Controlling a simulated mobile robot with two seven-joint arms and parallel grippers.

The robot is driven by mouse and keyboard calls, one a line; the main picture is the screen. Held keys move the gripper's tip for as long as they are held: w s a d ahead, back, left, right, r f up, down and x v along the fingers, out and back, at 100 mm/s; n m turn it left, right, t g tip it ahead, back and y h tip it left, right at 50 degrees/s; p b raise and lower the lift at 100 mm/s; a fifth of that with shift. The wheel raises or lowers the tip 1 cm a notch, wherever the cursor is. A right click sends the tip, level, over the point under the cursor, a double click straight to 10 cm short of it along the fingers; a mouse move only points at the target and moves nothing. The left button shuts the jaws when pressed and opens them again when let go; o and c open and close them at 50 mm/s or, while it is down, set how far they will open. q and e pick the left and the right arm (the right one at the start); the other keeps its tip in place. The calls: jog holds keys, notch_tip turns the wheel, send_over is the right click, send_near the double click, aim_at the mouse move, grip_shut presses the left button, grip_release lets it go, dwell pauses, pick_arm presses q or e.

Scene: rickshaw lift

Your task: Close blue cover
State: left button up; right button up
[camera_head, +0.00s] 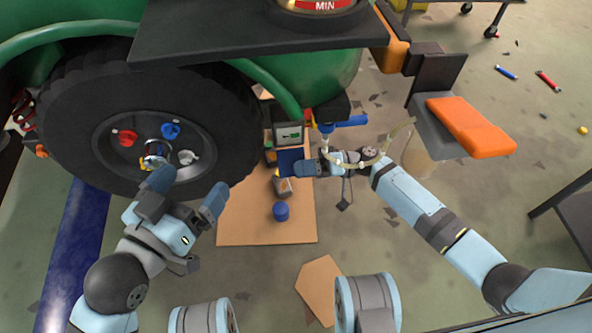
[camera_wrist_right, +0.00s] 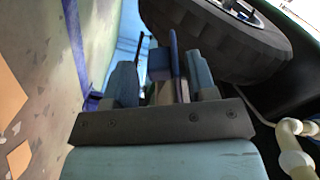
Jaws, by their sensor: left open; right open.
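A dark blue flat panel, which looks like the blue cover (camera_head: 289,160), hangs below a small box with an arrow sign (camera_head: 289,133) in the head view. My right gripper (camera_head: 304,168) is right beside the panel, its jaws open. In the right wrist view a thin blue panel (camera_wrist_right: 173,52) shows edge-on between the open fingers of my right gripper (camera_wrist_right: 162,80). I cannot tell whether the fingers touch it. My left gripper (camera_head: 186,192) is open and empty in front of the lower wheel rim.
A big black tyre (camera_head: 75,120) and a dark platform (camera_head: 225,42) bound the left and top. A blue valve handle (camera_head: 350,120) and a curved pale hose (camera_head: 402,127) are close to my right wrist. A blue cap (camera_head: 281,211) sits on cardboard (camera_head: 262,230). An orange-topped seat (camera_head: 470,126) stands right.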

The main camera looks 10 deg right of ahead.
jog(key=shift+a, duration=0.75)
grip_shut()
pick_arm(q)
jog(key=shift+w, duration=0.1)
